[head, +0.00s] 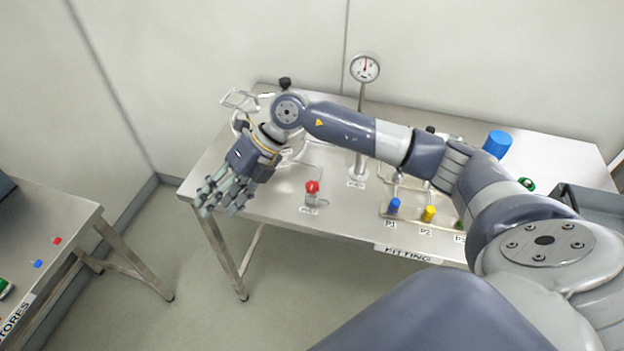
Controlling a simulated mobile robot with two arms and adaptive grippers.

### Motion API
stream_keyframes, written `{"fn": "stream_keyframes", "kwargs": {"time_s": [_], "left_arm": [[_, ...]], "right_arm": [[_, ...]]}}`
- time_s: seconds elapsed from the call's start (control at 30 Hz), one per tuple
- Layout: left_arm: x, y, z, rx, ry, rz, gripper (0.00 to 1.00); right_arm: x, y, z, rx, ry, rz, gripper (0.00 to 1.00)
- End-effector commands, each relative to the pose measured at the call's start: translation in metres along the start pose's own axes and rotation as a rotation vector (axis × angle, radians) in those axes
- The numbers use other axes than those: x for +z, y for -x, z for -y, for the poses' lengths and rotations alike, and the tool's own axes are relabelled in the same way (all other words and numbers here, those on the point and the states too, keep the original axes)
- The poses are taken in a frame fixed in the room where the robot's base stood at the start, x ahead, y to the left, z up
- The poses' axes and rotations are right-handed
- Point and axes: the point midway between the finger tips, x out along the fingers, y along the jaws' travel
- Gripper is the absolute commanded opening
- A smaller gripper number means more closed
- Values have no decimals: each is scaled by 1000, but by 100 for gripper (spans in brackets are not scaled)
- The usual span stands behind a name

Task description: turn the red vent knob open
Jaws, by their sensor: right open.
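The red vent knob (312,187) sits on a small metal valve fitting near the front edge of the steel table (340,221). A small label lies on the table in front of it. My right arm reaches across the table from the right. My right gripper (221,195) is open and empty, over the table's left front corner. It is to the left of the red knob and apart from it. My left gripper is not in view.
A pressure gauge (365,68) stands on a post behind my right arm. A blue cylinder (497,144) stands at the back right. A stores table (62,215) is at left, across open floor.

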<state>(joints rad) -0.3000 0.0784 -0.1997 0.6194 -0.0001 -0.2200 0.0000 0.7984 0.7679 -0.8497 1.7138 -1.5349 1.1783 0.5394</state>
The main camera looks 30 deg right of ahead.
Motion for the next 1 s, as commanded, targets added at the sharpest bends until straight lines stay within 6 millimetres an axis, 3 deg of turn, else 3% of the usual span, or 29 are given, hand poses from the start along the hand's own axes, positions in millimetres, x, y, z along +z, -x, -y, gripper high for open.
{"fn": "stream_keyframes", "kwargs": {"time_s": [0.03, 0.1, 0.2, 0.3, 0.43, 0.57, 1.0], "left_arm": [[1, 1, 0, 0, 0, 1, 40], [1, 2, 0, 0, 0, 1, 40], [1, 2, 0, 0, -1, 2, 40], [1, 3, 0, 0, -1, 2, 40], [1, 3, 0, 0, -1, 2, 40], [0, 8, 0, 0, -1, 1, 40], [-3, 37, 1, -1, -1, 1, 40]], "right_arm": [[6, 22, 30, -137, 0, -18, 49], [8, 52, 70, -314, -21, -49, 49], [10, 97, 113, -523, -70, -75, 49], [9, 135, 140, -668, -121, -91, 49], [6, 160, 156, -763, -161, -100, 49], [3, 161, 165, -784, -173, -106, 49], [-9, 105, 216, -780, -171, -107, 49]]}}
